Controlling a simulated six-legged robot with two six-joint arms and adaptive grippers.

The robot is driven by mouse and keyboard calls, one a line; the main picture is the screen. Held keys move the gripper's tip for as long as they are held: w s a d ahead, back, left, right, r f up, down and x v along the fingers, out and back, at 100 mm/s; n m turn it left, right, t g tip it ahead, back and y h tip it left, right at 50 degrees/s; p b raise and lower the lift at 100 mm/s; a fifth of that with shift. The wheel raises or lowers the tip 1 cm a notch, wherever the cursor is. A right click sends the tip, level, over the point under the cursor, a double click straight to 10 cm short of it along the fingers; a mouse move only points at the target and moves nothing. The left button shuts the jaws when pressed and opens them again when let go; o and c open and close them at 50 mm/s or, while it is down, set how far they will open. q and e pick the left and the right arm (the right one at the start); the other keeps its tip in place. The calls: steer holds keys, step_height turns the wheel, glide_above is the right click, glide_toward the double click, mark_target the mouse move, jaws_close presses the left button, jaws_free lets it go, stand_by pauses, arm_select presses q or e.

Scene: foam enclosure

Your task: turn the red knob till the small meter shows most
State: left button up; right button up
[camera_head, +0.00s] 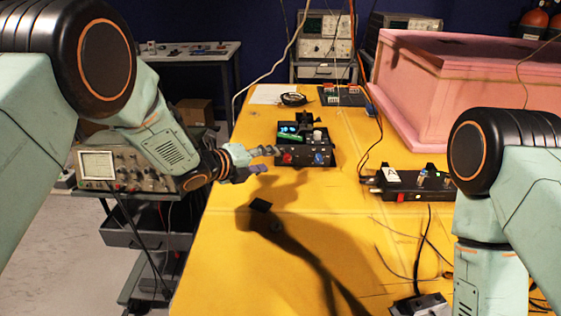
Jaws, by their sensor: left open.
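The red knob (287,158) is on the front face of a black box (303,158) on the yellow table, left of a blue knob (319,158). My left gripper (268,160) comes in from the left and is open, its fingers pointing right, close to the red knob. I cannot tell whether a fingertip touches it. A small white panel (393,177) on a second black device to the right may be the small meter. Its reading is too small to make out. My right arm shows at the right edge, but its gripper is not in view.
A pink foam box (470,85) stands at the back right. Loose cables (405,255) lie on the right of the yellow table (225,270). An oscilloscope (125,168) sits on a cart at left.

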mark_target(284, 158)
arm_select(q)
steer(key=x, duration=0.4)
steer(key=shift+d+f, duration=0.1)
steer(key=shift+d, duration=0.2)
steer(key=shift+w+d+f, duration=0.1)
steer(key=shift+w+f, duration=0.1)
steer(key=shift+w, duration=0.25)
steer(key=shift+w+d+f, duration=0.2)
steer(key=shift+w+d, duration=0.2)
steer(key=shift+d, duration=0.2)
steer(key=shift+a, duration=0.2)
steer(key=shift+c, duration=1)
steer(key=shift+d, duration=0.1)
steer(key=c, duration=0.4)
jaws_close()
